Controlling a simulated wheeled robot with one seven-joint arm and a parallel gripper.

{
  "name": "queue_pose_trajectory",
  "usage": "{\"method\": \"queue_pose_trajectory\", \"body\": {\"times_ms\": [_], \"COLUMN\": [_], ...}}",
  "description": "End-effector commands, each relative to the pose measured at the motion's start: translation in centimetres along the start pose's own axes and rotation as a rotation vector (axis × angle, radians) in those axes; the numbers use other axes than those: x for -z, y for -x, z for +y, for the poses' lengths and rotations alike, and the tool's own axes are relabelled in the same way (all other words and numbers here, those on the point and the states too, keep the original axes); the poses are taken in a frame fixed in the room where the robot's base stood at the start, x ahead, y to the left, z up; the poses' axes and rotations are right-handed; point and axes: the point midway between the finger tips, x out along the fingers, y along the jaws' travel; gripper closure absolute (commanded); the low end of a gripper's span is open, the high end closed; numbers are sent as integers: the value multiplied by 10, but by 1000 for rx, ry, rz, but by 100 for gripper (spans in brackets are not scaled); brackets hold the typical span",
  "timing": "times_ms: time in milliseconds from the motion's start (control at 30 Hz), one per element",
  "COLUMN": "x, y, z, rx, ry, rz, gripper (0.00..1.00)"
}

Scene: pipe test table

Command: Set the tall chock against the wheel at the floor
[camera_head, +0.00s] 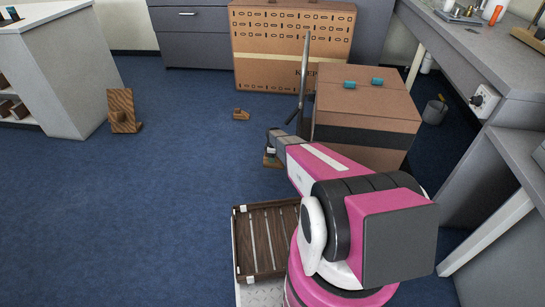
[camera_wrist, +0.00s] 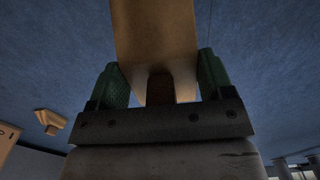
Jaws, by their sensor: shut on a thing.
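My gripper (camera_wrist: 157,85), with green finger pads, is shut on a tan wooden chock (camera_wrist: 155,35) in the wrist view. In the head view, part of this chock (camera_head: 271,160) shows under my gripper (camera_head: 271,148), low over the blue floor; whether it touches the floor cannot be told. A tall, dark-grained wooden chock (camera_head: 121,106) stands on the floor at the left. A small low chock (camera_head: 240,114) lies in the middle of the floor. A thin grey upright shape (camera_head: 304,72), perhaps the wheel seen edge-on, stands beyond my gripper; its foot is partly hidden.
A brown box (camera_head: 365,98) with two teal items on top stands just right of my gripper. A larger carton (camera_head: 290,50) is behind. A slatted wooden tray (camera_head: 238,250) is near my base. Benches line the right side. The floor at left is mostly clear.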

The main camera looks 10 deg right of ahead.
Motion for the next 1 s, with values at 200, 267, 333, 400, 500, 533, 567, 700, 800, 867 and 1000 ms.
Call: {"method": "queue_pose_trajectory", "body": {"times_ms": [200, 267, 333, 400, 500, 533, 567, 700, 800, 867, 1000], "x": [0, 0, 0, 0, 0, 0, 0, 0, 0, 0, 0], "y": [-6, -10, -14, -18, -26, -28, -30, -39, -46, -50, -59], "z": [1, 1, 1, 1, 1, 1, 1, 0, 1, 1, 1], "rx": [0, 0, 0, -1, 0, 0, 0, 0, 0, 0, 0], "ry": [0, 0, 0, 0, 0, 0, 0, 0, 0, 0, 0], "rz": [0, 0, 0, 0, 0, 0, 0, 0, 0, 0, 0], "gripper": [58, 58, 58, 58, 58, 58, 58, 58, 58, 58, 58]}}
